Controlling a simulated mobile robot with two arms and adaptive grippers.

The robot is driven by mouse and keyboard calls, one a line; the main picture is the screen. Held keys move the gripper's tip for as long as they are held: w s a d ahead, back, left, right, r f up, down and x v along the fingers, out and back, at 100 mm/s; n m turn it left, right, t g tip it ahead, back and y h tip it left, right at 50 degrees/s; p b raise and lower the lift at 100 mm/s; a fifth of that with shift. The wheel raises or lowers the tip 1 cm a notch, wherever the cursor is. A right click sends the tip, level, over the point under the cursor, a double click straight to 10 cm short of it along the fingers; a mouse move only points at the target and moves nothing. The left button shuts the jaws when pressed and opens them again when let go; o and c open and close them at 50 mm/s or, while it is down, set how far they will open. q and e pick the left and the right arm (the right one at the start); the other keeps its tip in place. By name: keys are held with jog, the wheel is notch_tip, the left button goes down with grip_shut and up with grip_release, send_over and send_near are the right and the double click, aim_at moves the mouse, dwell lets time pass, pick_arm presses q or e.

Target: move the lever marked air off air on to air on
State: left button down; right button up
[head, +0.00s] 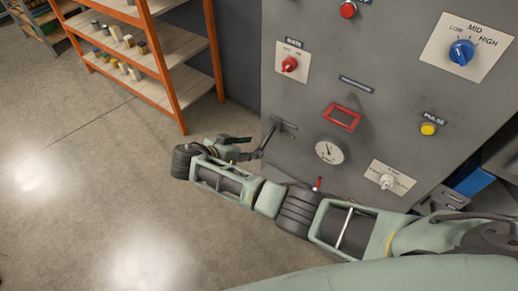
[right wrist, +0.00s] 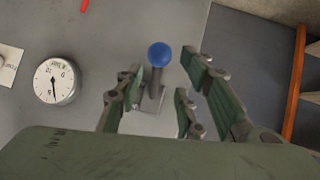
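The lever shows best in the right wrist view as a blue ball knob (right wrist: 160,54) on a dark stem, standing out from a light plate (right wrist: 155,120) on the grey cabinet. In the head view its plate (head: 285,127) is at the cabinet's lower left; the knob is hard to make out there and no air off or air on marking is readable. My right gripper (head: 248,148) is beside that plate. In the right wrist view its fingers (right wrist: 170,88) are spread, with the lever between them in the picture; I see no clear contact. My left gripper is not in view.
The grey cabinet (head: 370,70) also carries a round gauge (head: 329,152), a red frame (head: 342,117), a red switch (head: 289,64), a blue selector (head: 461,52), a yellow button (head: 428,129) and a white knob (head: 387,182). An orange shelf (head: 164,65) stands left; floor between is clear.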

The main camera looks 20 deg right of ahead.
jog(key=shift+v, duration=2.1)
